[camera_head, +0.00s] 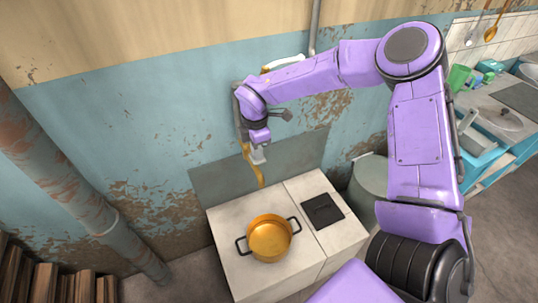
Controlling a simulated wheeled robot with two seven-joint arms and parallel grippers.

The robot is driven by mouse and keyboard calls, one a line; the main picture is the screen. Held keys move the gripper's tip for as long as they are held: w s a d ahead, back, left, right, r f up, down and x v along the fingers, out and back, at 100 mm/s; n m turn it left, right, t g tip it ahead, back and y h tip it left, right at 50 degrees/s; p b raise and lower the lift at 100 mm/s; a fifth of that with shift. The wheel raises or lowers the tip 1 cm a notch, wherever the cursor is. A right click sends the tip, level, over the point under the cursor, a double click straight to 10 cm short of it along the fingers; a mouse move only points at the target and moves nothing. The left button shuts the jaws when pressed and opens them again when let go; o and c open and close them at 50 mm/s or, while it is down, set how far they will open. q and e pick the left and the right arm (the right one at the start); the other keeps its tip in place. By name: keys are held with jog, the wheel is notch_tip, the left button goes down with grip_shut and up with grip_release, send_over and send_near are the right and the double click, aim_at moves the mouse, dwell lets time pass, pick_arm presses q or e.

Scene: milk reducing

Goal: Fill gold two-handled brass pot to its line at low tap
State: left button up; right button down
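The gold two-handled pot (269,239) stands upright on the white block-like counter (232,268) below the wall. Its dark handles stick out at left and right, and its inside looks plain gold; I cannot make out a line or a water level. A narrow brass-coloured piece (254,168), perhaps the low tap's spout, hangs above the pot and slightly left of its centre, apart from the rim. My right gripper (258,154) is at the wall beside the top of this piece. My wrist hides much of it, so its grip is unclear. My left gripper is out of view.
A dark square plate (322,211) lies on the counter right of the pot. A grey-green round vessel (368,183) stands behind my arm. A thick pipe (85,195) and stacked wood (55,284) are at left. A sink area (490,118) with green items is at far right.

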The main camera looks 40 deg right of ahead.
jog(key=shift+f+b, duration=1)
jog(key=shift+f, duration=0.2)
jog(key=shift+r, duration=0.1)
dwell(6.7)
